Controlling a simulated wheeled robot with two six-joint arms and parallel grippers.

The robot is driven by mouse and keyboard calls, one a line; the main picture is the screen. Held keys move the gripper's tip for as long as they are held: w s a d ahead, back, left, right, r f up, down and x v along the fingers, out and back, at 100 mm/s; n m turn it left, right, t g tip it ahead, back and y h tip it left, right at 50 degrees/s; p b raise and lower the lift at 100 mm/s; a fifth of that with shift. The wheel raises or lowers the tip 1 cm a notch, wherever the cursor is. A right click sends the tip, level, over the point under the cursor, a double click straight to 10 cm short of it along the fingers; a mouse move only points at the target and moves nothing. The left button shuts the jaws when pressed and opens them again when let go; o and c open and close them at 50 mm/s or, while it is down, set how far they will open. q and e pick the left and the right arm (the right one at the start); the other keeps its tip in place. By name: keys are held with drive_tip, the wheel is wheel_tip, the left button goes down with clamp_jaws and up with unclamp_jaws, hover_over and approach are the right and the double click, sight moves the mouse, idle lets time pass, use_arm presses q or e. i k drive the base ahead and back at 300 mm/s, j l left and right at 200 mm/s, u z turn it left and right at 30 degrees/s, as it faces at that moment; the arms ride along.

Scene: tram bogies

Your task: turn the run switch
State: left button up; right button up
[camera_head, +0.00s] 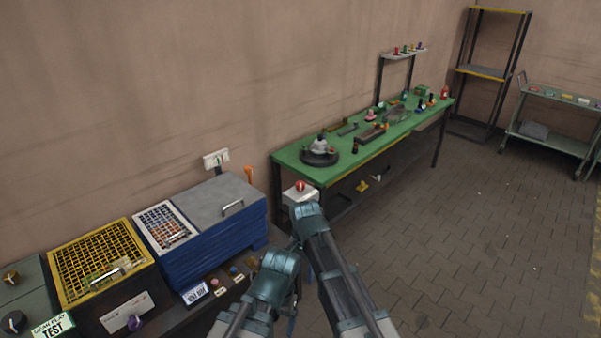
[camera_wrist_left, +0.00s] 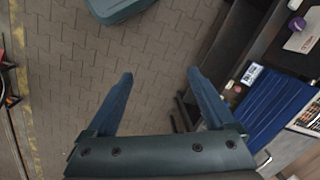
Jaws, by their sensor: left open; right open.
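No switch that I can read as the run switch stands out. A purple knob (camera_head: 135,322) sits on a pale plate (camera_head: 122,313) on the bench front at lower left; both also show at upper right in the left wrist view (camera_wrist_left: 296,24). A dark round knob (camera_head: 14,321) and a brass knob (camera_head: 10,278) are on the grey box at far left. My left gripper (camera_head: 276,266) is in front of the bench; in the left wrist view its fingers (camera_wrist_left: 160,74) are apart and empty above the floor. My right gripper (camera_head: 307,212) is higher; its fingers are hidden.
A blue cabinet (camera_head: 215,240) with a grey lid and a yellow grid tray (camera_head: 98,262) stand along the wall. Small buttons (camera_head: 233,270) are in front. A red knob (camera_head: 300,186) tops a white box beside the green workbench (camera_head: 355,160).

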sight(299, 185)
drive_tip(key=i+l, duration=0.15)
drive_tip(key=i, duration=0.4)
drive_tip(key=i+l+u, duration=0.15)
drive_tip(key=i, duration=0.35)
drive_tip(key=i+l, duration=0.15)
drive_tip(key=i, duration=0.35)
drive_tip(key=i+l+u, duration=0.15)
drive_tip(key=i, duration=0.4)
drive_tip(key=l, duration=0.1)
